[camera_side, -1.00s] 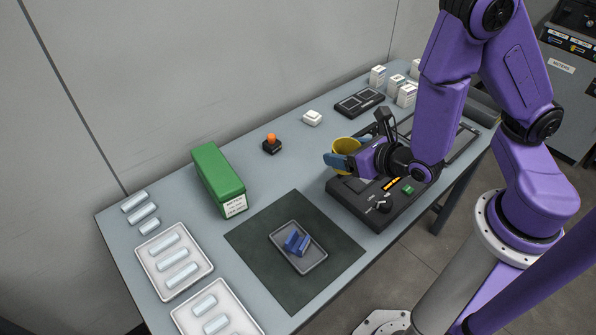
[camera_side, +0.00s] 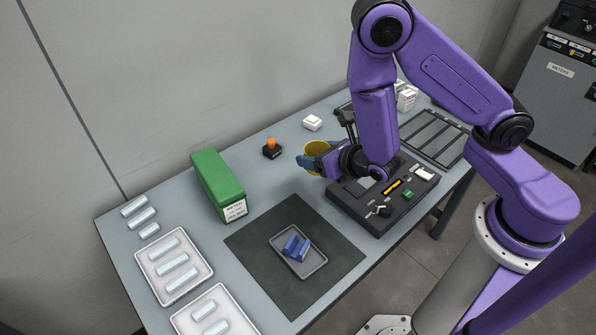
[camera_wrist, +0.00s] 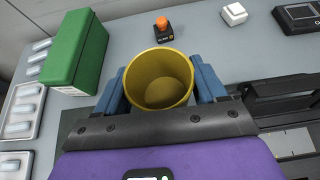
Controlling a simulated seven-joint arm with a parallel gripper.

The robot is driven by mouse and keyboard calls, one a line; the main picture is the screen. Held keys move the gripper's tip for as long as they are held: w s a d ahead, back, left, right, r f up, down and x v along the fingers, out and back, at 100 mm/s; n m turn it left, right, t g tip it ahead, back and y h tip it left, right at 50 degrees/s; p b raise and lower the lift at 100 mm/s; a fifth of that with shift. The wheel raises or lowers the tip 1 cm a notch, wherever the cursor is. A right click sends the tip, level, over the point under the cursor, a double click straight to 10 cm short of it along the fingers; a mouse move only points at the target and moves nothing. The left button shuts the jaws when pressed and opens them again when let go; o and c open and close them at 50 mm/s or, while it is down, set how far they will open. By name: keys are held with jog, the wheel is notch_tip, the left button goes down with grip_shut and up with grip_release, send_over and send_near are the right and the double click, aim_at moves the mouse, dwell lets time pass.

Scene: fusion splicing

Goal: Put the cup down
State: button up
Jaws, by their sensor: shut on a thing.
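The yellow cup (camera_side: 318,150) is upright and empty, its inside showing in the wrist view (camera_wrist: 160,80). My gripper (camera_side: 311,162) is shut on the cup. In the wrist view its blue fingers (camera_wrist: 160,88) press on the cup's left and right sides. In the side view the fingers partly cover the cup, and I cannot tell whether its base touches the table.
An orange-topped button (camera_side: 272,147) is just left of the cup. A green box (camera_side: 218,184) stands farther left. A black device (camera_side: 370,203) lies to the right. A dark mat (camera_side: 250,240) holds a grey tray with blue parts. Bare table lies around the cup.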

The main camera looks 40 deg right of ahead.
jog(key=shift+w+a+f, duration=0.1)
jog(key=shift+w+f, duration=0.1)
jog(key=shift+w, duration=0.15)
jog(key=w+f, duration=0.1)
jog(key=f, duration=0.1)
jog(key=w+f, duration=0.2)
jog(key=w+a+f, duration=0.1)
jog(key=f, duration=0.1)
jog(key=shift+w, duration=0.4)
jog(key=shift+f, duration=1.45)
jog(key=shift+f, duration=0.1)
jog(key=o, duration=1.1)
jog(key=shift+o, duration=0.2)
jog(key=shift+s+a+r, duration=0.1)
jog(key=shift+s+r, duration=0.05)
jog(key=shift+r, duration=0.05)
jog(key=v, duration=1.1)
jog(key=shift+s, duration=0.35)
